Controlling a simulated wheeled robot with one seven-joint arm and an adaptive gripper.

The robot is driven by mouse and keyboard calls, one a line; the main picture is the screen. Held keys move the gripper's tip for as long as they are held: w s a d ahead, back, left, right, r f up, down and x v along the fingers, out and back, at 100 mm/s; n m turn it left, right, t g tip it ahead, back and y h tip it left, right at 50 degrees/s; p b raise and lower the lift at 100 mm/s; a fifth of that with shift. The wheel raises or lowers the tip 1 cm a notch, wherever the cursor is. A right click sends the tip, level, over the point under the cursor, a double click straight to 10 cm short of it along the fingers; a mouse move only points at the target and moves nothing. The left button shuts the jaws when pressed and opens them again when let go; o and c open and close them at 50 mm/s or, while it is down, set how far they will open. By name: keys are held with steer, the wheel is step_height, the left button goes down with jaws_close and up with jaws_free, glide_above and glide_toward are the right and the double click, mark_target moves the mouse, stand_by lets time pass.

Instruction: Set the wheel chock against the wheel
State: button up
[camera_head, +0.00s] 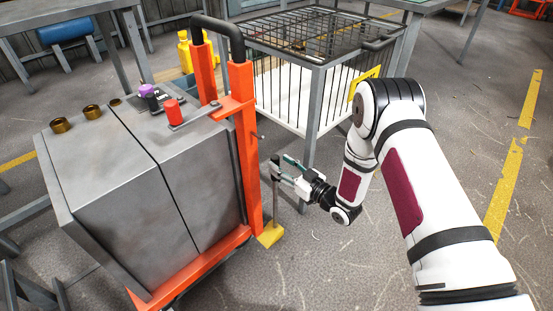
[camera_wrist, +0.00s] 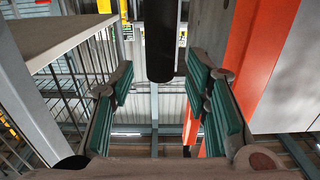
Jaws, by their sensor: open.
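The yellow wheel chock (camera_head: 270,236) lies on the floor beside the front right foot of the orange cart (camera_head: 246,150). A thin upright rod (camera_head: 276,205) rises from it. My gripper (camera_head: 281,170) is open at the rod's dark top, with its fingers pointing toward the cart. In the wrist view, a black cylinder, apparently the handle's grip (camera_wrist: 160,42), stands between the open green-padded fingers (camera_wrist: 160,90), with gaps on both sides. The cart's wheels are mostly hidden under its base, and I cannot tell whether the chock touches one.
A wire cage (camera_head: 318,90) stands close behind my gripper. Workbenches stand farther back.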

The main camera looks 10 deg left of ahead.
steer(key=p+v, duration=0.2)
steer(key=v, duration=0.6)
steer(key=shift+s+d+p, duration=0.25)
steer(key=shift+p, duration=0.05)
steer(key=w+d+r+m+h, duration=0.1)
steer(key=w+d+r+h, duration=0.25)
steer(key=r, duration=0.25)
steer(key=w+d+r+h, duration=0.3)
steer(key=w+r+h, duration=0.1)
steer(key=w+r, duration=0.15)
steer(key=s+d+r+m+g+h, duration=0.2)
steer(key=s+d+r+m+h, duration=0.35)
steer(key=d+r, duration=0.6)
steer(key=s+d+r+m+g+h, duration=0.15)
steer(key=s+r, duration=0.25)
steer(key=s, duration=0.6)
steer(key=s+d+r+m+g+h, duration=0.1)
steer(key=s+r+g, duration=0.3)
steer(key=s, duration=0.6)
steer(key=s+a+r+m+g, duration=0.1)
steer(key=s, duration=1.1)
steer(key=s+a+r+g+y, duration=0.1)
steer(key=s+r+g, duration=0.1)
steer(key=s, duration=1.1)
steer(key=shift+a+m, duration=0.15)
steer(key=shift+m, duration=0.25)
